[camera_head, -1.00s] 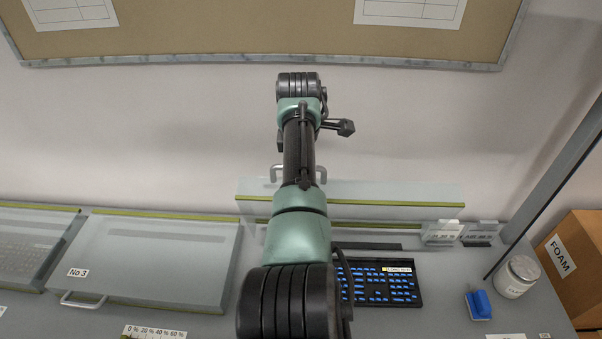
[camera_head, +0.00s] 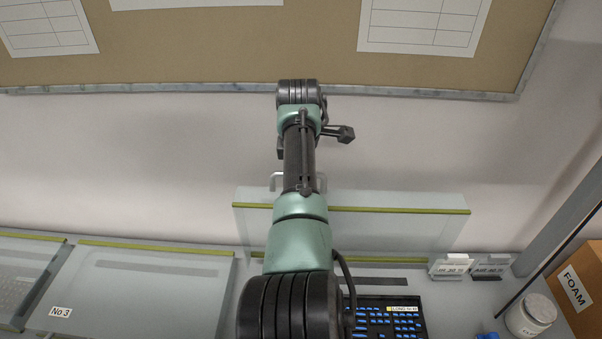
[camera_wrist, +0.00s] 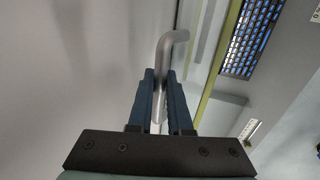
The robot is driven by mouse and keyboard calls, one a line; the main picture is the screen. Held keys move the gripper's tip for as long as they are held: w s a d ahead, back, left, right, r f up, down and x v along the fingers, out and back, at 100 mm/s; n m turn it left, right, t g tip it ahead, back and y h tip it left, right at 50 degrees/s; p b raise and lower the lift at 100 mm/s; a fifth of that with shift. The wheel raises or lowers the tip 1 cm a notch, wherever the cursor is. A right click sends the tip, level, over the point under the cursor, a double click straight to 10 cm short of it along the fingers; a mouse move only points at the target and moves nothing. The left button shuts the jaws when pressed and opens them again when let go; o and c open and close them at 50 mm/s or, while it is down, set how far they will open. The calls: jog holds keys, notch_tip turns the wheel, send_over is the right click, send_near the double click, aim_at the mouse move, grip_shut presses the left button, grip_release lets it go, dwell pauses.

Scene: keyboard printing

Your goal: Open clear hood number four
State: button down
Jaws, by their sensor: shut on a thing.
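Clear hood number four (camera_head: 400,232) is a see-through panel with a yellow-green strip, raised steeply over the bench near the wall. Its own number label does not show; it stands right of the hood marked No 3. Its metal handle (camera_head: 273,182) is at its upper edge, partly behind my arm. In the wrist view my gripper (camera_wrist: 160,85) is shut on the bent grey handle (camera_wrist: 176,38), with a blue finger on each side. In the head view my arm hides the gripper. A black keyboard with blue keys (camera_head: 385,320) lies uncovered below the hood; it also shows in the wrist view (camera_wrist: 252,36).
Hood No 3 (camera_head: 140,290) lies closed at the left, with another closed hood (camera_head: 25,265) beyond it. Small label stands (camera_head: 450,266), a white jar (camera_head: 530,316) and a FOAM box (camera_head: 578,290) are at the right. A pinboard (camera_head: 220,50) hangs above.

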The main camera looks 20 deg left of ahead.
jog(key=c, duration=0.8)
grip_release()
jog(key=shift+f, duration=0.15)
jog(key=shift+c, duration=0.2)
jog(key=b+v, duration=0.4)
jog(key=v, duration=0.9)
